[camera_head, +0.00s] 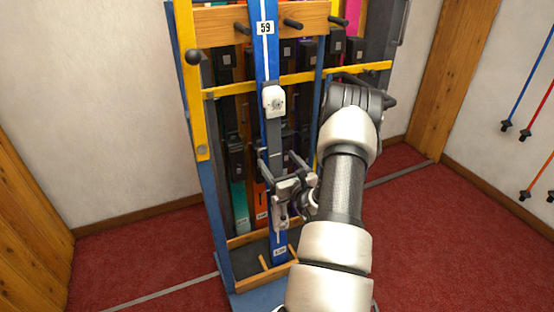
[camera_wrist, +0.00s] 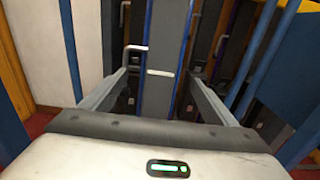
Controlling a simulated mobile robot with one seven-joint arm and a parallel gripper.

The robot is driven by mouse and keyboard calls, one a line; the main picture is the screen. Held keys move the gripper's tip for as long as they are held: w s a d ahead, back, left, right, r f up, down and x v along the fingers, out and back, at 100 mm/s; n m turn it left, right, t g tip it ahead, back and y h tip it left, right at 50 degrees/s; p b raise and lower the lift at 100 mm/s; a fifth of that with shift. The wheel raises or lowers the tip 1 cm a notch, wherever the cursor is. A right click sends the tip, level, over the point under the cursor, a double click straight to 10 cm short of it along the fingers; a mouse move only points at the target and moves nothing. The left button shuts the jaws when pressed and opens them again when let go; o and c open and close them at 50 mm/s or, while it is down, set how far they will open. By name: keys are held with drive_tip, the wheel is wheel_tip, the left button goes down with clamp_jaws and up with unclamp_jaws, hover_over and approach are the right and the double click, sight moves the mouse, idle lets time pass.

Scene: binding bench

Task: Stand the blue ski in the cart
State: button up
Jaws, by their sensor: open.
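The blue ski (camera_head: 265,45), tagged 59, stands upright at the front of the cart (camera_head: 190,85). Its lower end is at the cart's floor, by the low wooden dividers. Its upper part passes in front of the wooden rail, beside dark pegs. A white and grey binding sits midway up. My gripper (camera_head: 281,160) is at the ski below this binding, with its fingers open on either side. In the wrist view the ski (camera_wrist: 165,50) runs between the two spread fingers, with gaps visible.
Several other skis, including a teal one (camera_head: 239,205) and an orange one (camera_head: 262,205), stand behind in the cart. Ski poles (camera_head: 529,80) hang on the right wall. Red carpet (camera_head: 430,235) is clear to the right of the cart. A wooden panel (camera_head: 25,225) is at left.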

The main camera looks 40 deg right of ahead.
drive_tip(key=shift+p+v, duration=0.35)
drive_tip(key=shift+v, duration=2.65)
drive_tip(key=v, duration=0.8)
drive_tip(key=shift+s, duration=0.2)
drive_tip(key=shift+a, duration=0.15)
